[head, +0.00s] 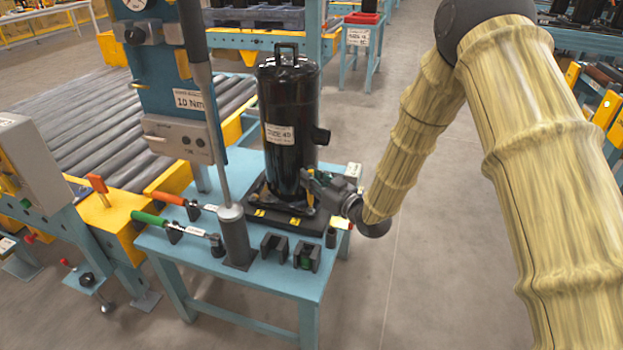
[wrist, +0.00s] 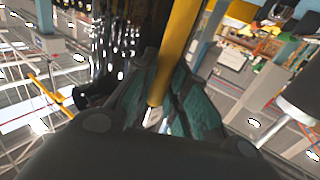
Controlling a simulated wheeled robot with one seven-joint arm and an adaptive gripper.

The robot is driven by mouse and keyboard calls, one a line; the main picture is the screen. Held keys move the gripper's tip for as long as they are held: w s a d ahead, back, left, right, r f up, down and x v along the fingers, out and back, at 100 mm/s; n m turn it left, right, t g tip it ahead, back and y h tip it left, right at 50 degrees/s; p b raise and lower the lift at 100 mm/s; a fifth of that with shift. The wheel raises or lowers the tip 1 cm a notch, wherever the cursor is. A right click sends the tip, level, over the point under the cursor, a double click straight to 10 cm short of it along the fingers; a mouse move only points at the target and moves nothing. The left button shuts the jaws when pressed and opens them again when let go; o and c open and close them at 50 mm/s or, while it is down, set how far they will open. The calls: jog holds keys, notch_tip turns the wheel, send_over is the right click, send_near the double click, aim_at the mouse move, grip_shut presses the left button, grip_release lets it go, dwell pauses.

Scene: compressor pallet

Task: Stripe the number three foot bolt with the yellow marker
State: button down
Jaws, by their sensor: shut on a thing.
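The black compressor (head: 287,120) stands upright on a dark base plate (head: 268,220) on the blue table. Small yellow labels (head: 295,222) mark the plate's front edge; I cannot read their numbers. My gripper (head: 312,188) is low at the compressor's right front side, above the plate. In the wrist view its green-padded fingers (wrist: 168,108) are shut on the yellow marker (wrist: 178,50). The dark, shiny compressor (wrist: 118,40) shows beside the marker there. The foot bolts are too small or hidden behind my gripper to tell apart.
A grey post (head: 235,238) and tools with orange (head: 168,198) and green handles (head: 148,218) are on the left. The floor right of the table is clear.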

jog(key=shift+r+p, duration=1.65)
jog(key=shift+r, duration=0.85)
jog(key=shift+f, duration=0.1)
